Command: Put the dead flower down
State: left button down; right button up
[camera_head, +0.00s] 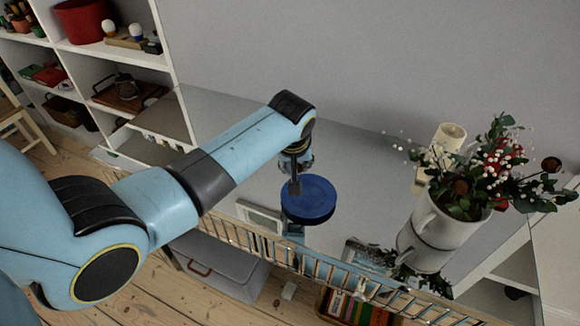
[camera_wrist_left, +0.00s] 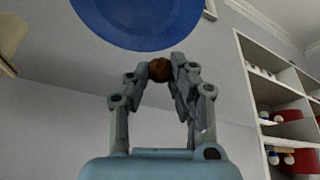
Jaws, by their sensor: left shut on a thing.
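My left gripper (camera_head: 295,187) is at the far edge of a round blue dish (camera_head: 310,203) on a glossy surface, pointing down. In the left wrist view, the fingers of this gripper (camera_wrist_left: 160,72) are shut on a small brown flower head, the dead flower (camera_wrist_left: 159,69). The blue dish (camera_wrist_left: 140,18) is just beyond the fingertips. The head view hides the held flower, and I cannot tell its height above the dish. A white vase (camera_head: 440,222) at right holds a bouquet (camera_head: 482,172) of greenery, white berries and red and brown blooms. My right gripper is out of view.
A cream candle-like cylinder (camera_head: 449,137) stands behind the vase. The shiny top (camera_head: 350,180) mirrors the vase and room and is clear between dish and vase. A metal railing (camera_head: 330,270) runs along its front. White shelves (camera_head: 105,60) stand at left.

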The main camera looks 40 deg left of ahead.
pick_arm(q)
notch_tip(320, 180, down, 3)
jog(key=shift+r+b, duration=0.1)
jog(key=shift+b, duration=0.85)
jog(key=shift+a, duration=0.25)
jog(key=shift+d+r, duration=0.1)
jog(key=shift+d, duration=0.1)
jog(key=shift+f, duration=0.6)
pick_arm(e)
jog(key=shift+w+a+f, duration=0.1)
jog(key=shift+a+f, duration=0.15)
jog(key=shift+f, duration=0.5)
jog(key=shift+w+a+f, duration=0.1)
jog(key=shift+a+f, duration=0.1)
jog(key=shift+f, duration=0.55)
pick_arm(q)
jog(key=c, duration=1.2)
grip_release()
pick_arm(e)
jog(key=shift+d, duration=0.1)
